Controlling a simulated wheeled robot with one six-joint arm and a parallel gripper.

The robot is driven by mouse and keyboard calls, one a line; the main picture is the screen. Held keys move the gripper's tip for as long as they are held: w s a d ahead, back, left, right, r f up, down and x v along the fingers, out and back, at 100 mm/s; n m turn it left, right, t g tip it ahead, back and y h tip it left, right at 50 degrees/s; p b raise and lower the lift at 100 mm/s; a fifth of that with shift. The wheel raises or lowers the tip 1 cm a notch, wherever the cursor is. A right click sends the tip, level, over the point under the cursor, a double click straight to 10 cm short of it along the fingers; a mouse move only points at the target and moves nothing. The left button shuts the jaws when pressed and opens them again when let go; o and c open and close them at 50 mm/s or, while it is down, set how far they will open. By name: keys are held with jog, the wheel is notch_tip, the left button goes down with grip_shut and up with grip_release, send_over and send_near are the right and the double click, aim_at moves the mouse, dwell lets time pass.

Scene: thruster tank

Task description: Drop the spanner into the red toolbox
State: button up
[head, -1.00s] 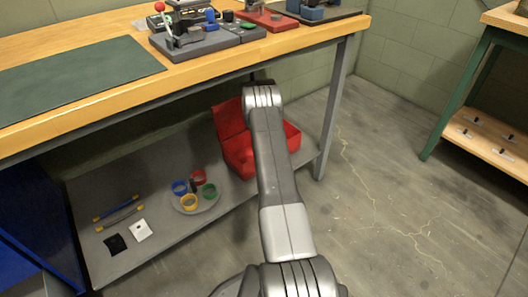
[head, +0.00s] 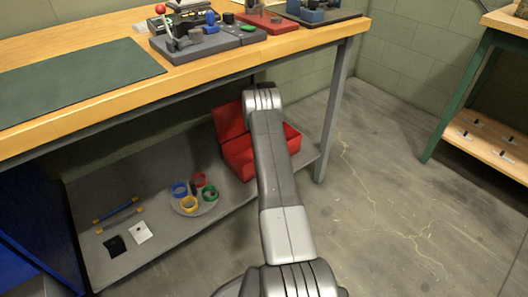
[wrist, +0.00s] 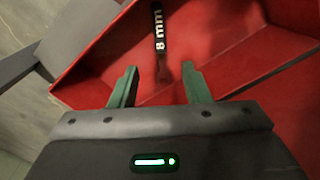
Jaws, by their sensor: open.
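The red toolbox (head: 238,155) stands open on the low grey shelf, its lid raised at the left. My arm reaches down over it and hides part of it in the head view. In the wrist view the red toolbox (wrist: 95,70) fills most of the background. The spanner (wrist: 159,40), dark and marked "8 mm", shows against its red inside, just beyond my fingertips. My gripper (wrist: 158,80) has its two green fingers apart and nothing between them. Whether the spanner rests on the toolbox floor cannot be told. My gripper is hidden in the head view.
The low shelf (head: 165,238) also holds a round plate with coloured rings (head: 190,203), a blue bar with yellow ends (head: 117,210), a black square (head: 114,246) and a white square (head: 139,232). The workbench top (head: 75,50) overhangs the shelf. A table leg (head: 333,110) stands right of the toolbox.

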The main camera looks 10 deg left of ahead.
notch_tip(320, 180, up, 7)
jog(key=p, duration=0.2)
jog(key=shift+f, duration=0.2)
jog(key=shift+d, duration=0.1)
